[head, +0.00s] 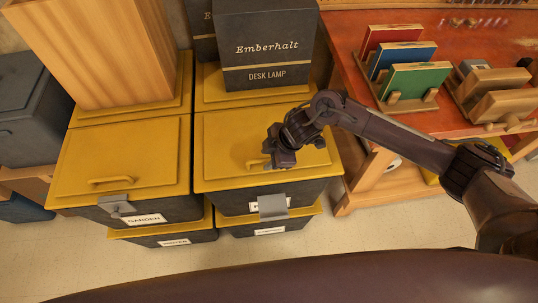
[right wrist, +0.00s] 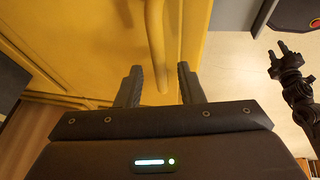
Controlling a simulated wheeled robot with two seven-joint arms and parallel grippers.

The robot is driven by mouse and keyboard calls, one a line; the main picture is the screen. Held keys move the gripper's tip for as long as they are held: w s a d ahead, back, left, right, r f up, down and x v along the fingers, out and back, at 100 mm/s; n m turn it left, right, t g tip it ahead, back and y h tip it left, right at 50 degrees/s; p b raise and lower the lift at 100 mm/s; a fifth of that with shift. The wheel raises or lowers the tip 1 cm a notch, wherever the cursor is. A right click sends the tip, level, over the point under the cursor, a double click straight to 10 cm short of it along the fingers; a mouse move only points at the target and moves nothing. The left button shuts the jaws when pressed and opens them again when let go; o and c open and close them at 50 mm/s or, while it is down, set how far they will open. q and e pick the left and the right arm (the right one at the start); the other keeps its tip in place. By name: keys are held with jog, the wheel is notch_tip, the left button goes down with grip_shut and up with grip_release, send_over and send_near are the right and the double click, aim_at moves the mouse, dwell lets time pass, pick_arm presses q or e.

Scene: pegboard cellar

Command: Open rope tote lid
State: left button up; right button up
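The front right tote has a flat yellow lid (head: 225,145) that lies shut on its dark body (head: 310,190). Its white label is mostly hidden behind a grey latch plate (head: 272,207), so I cannot read it fully. My right gripper (head: 276,158) is over this lid at its yellow handle (head: 256,163). In the right wrist view the fingers (right wrist: 159,85) are open, with the end of the handle bar (right wrist: 156,45) between them and gaps on both sides. My left gripper (right wrist: 278,50) shows only in the right wrist view, with its fingers apart and empty.
A tote labelled GARDEN (head: 120,150) stands to the left, with a wooden box (head: 95,50) behind. An Emberhalt desk lamp box (head: 266,45) stands on the tote behind the right lid. A red workbench (head: 345,35) is at the right. Floor (head: 370,235) is clear in front.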

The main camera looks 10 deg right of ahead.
grip_shut()
jog(key=shift+r, duration=0.1)
jog(key=shift+w+r+p, duration=0.15)
jog(key=shift+r+p, duration=0.4)
jog(key=shift+p, duration=0.05)
jog(key=w+r+p, duration=0.7)
jog(key=r, duration=0.6)
jog(key=shift+w+d+p, duration=0.2)
jog(key=shift+p, duration=0.2)
